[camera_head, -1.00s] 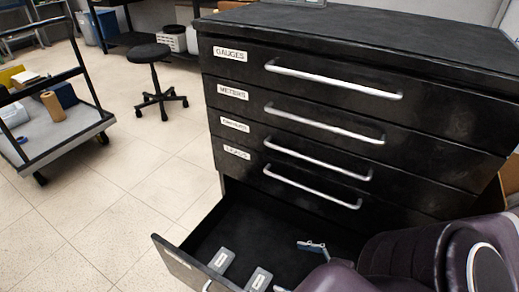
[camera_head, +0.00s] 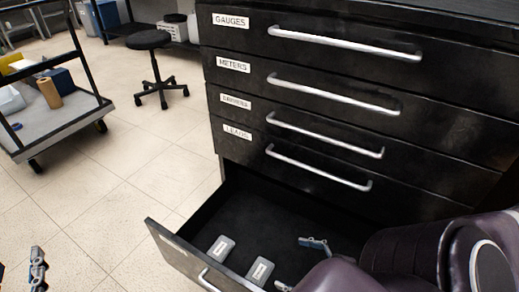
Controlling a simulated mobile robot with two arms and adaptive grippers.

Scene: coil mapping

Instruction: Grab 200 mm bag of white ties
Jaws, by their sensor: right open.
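The bottom drawer (camera_head: 178,255) of a black cabinet is pulled out. Two small pale grey-white packets, a left one (camera_head: 221,248) and a right one (camera_head: 260,271), lie apart on its floor near the front. I cannot read their markings or tell whether either is the 200 mm bag of white ties. My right gripper (camera_head: 300,264) is over the drawer, to the right of the packets, its fingers apart and empty. My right arm hides the drawer's right part. Part of my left gripper (camera_head: 37,268) shows at the lower left edge, outside the drawer.
Closed drawers with silver handles (camera_head: 318,168) rise above the open one, labelled GAUGES, METERS and others. A cart (camera_head: 60,120) with boxes and a brown roll stands at the left. A black stool (camera_head: 150,40) stands behind. The tiled floor between is clear.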

